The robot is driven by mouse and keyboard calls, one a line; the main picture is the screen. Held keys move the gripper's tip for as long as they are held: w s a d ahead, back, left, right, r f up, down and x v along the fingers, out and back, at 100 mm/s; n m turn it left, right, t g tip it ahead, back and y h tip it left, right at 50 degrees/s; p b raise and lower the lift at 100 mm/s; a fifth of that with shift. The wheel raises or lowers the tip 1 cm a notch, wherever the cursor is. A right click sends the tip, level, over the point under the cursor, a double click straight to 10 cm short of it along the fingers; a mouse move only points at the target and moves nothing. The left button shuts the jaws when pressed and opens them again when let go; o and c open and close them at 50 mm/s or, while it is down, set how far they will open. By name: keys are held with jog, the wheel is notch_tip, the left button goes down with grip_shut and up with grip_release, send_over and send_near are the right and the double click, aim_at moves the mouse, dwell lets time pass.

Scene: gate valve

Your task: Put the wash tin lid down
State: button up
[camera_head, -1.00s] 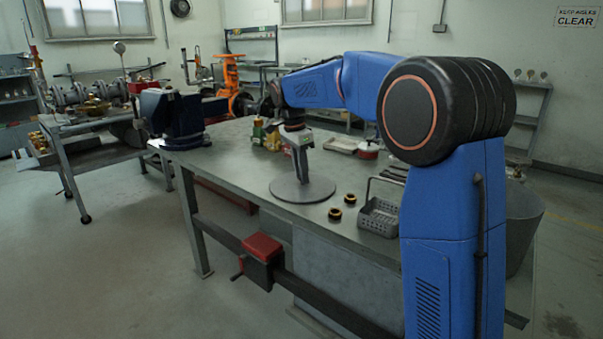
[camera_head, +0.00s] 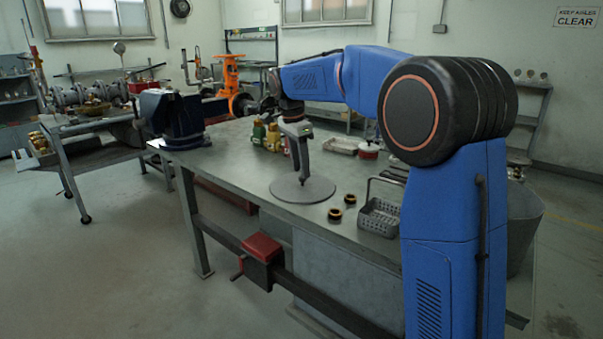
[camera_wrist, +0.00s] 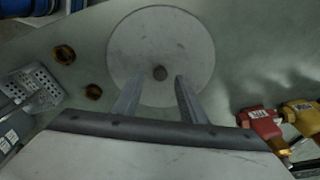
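My gripper (camera_head: 303,179) is above the lid, pointing down. The gripper is open and empty. The wash tin cannot be made out for certain.
Two brass rings (camera_head: 342,206) and a grey perforated basket (camera_head: 379,217) are right of the lid on the workbench (camera_head: 235,165). A blue vise (camera_head: 170,118) is at the left end. Bench left of the lid is clear.

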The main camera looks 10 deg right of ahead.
aim_at(297, 187)
notch_tip(297, 187, up, 9)
jog(key=a, duration=0.1)
jog(key=shift+s+a+r, duration=0.15)
dwell(0.3)
